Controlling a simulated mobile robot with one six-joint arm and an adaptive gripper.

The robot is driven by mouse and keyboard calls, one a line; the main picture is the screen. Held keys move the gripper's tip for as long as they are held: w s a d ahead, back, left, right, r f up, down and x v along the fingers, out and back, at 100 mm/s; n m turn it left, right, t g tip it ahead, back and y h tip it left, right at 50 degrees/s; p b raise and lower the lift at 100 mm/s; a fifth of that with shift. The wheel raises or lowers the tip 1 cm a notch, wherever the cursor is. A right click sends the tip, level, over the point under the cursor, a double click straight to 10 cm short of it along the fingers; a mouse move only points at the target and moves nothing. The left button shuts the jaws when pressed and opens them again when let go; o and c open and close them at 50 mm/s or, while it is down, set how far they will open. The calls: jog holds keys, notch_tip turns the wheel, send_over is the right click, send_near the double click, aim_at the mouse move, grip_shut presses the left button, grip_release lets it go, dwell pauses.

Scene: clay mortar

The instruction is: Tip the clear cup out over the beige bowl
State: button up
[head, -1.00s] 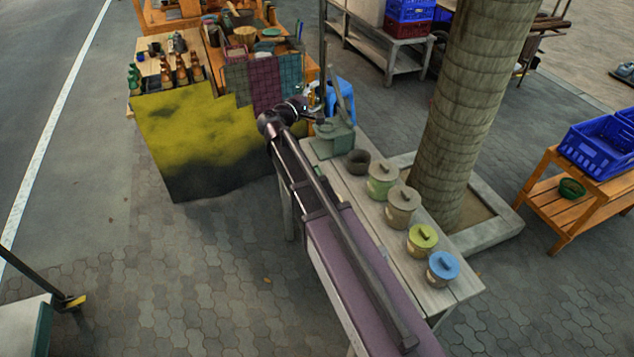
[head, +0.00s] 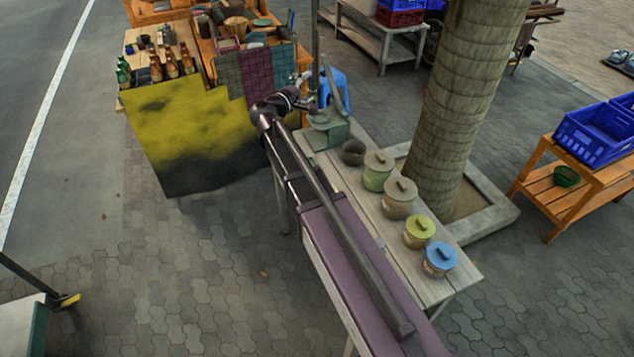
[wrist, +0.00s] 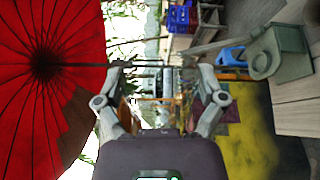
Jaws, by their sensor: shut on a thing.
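My gripper (head: 305,98) is beyond the near table's far end, beside the grey-green stand (head: 325,128). In the wrist view my gripper (wrist: 163,72) has its fingers apart around something see-through. This fits the clear cup, but its outline is too faint to make out against the busy background, and any contents cannot be told. The wrist view is turned on its side. I cannot pick out the beige bowl with certainty. A dark, open pot (head: 353,153) stands on the near table just this side of the stand.
Several lidded jars (head: 399,198) line the near table (head: 453,289). A cloth-draped stall (head: 190,130) with bottles stands left of my gripper. A tree trunk (head: 465,110) rises right of the table. The red umbrella (wrist: 45,70) fills the wrist view's left side.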

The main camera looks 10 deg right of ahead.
jog(key=s+d+f+g+b, duration=0.1)
jog(key=f+b, duration=1.7)
jog(key=s+d+f+m+h+b, duration=0.1)
jog(key=s+f+b, duration=0.1)
jog(key=f+b, duration=1.6)
jog(key=shift+s+d+f+m+g+b, duration=0.15)
jog(key=shift+d+f+m+g+b, duration=0.2)
jog(key=shift+f, duration=0.4)
jog(key=shift+a+r, duration=0.1)
jog(key=shift+a, duration=0.05)
jog(key=shift+w+a+r+n, duration=0.1)
jog(key=shift+w+n, duration=0.1)
jog(key=shift+n, duration=2.65)
jog(key=shift+w+a+r+n, duration=0.1)
jog(key=shift+w+a+n, duration=0.1)
jog(key=shift+n, duration=2.65)
jog(key=shift+w+a+r+n, duration=0.1)
jog(key=shift+w+n, duration=0.1)
jog(key=shift+n, duration=2.65)
